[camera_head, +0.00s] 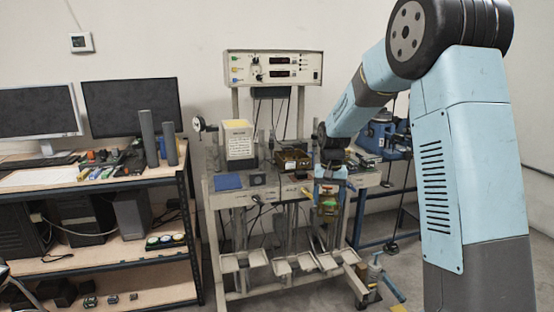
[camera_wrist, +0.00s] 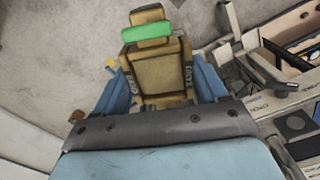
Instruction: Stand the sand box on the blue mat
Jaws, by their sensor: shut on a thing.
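A tan box-like thing with a green band, taken to be the sand box (camera_wrist: 155,78), is between the blue fingers of my gripper (camera_wrist: 160,88) in the wrist view. My gripper is shut on it. In the head view my gripper (camera_head: 329,190) hangs in front of the bench's right part, with the small yellowish-brown sand box (camera_head: 328,208) below it, off the bench top. The blue mat (camera_head: 228,182) lies bare at the front left of the bench top, left of my gripper. The underside of the held box is hidden.
A pale box with a yellow top (camera_head: 239,148) stands behind the mat. A small black block (camera_head: 257,179) sits right of the mat. A brown open tray (camera_head: 292,160) is on the bench, and an instrument panel (camera_head: 274,68) rises behind. Shelves (camera_head: 100,180) stand at left.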

